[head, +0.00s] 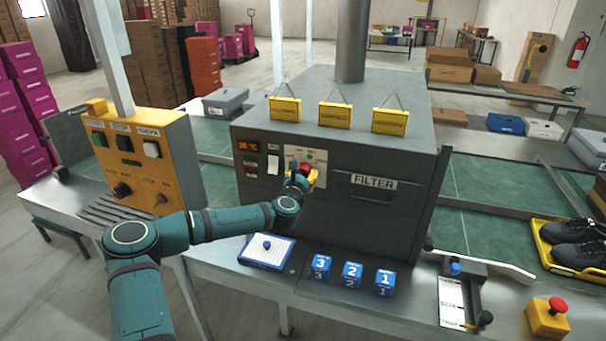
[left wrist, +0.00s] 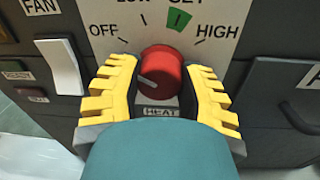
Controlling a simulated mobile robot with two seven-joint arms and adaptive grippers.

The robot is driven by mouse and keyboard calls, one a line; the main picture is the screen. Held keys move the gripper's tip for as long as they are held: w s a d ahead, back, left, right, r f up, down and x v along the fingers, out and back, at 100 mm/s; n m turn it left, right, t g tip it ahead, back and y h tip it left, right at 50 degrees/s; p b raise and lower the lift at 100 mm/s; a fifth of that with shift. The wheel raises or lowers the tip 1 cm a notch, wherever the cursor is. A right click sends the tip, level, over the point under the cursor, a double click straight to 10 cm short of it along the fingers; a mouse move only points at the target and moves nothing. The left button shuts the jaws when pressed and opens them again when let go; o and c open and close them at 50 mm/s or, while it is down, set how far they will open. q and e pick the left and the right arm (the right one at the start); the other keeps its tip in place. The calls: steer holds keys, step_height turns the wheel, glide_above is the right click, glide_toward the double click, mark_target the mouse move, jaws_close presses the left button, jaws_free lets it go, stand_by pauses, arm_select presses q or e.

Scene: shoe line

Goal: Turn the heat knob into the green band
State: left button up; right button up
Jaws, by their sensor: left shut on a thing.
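The red heat knob (left wrist: 163,70) sits on a white dial plate (left wrist: 222,15) marked OFF, LOW, SET and HIGH, above a HEAT label. A white line on the left side of its face points left, on the OFF side and away from the green band. The green band (left wrist: 179,21) lies at the top under SET. My left gripper (left wrist: 161,88) has its yellow fingers shut on the knob, one on each side. In the head view, the knob (head: 305,168) shows small on the dark oven front, partly behind my left gripper (head: 302,175). My right gripper is not in view.
A white FAN switch (left wrist: 61,67) is left of the dial. A FILTER drawer (head: 373,186) is right of it. Blue numbered blocks (head: 352,275) and a blue-white tray (head: 266,251) stand on the ledge below.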

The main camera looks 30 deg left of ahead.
arm_select(q)
steer(key=m+b, duration=0.3)
steer(key=m, duration=0.1)
steer(key=shift+m, duration=0.3)
steer(key=shift+d+m+b, duration=0.1)
steer(key=shift+m+b, duration=0.5)
steer(key=shift+m, duration=0.4)
steer(key=m+t+b, duration=0.1)
steer(key=m+b, duration=0.2)
steer(key=m, duration=0.2)
steer(key=shift+f+m+h+b, duration=0.1)
steer(key=shift+m+h+b, duration=0.2)
steer(key=shift+h, duration=0.1)
steer(key=shift+m+b, duration=0.95)
steer(key=shift+m, duration=1.05)
steer(key=o, duration=1.2)
steer(key=shift+w, duration=0.1)
steer(key=shift+o, duration=0.2)
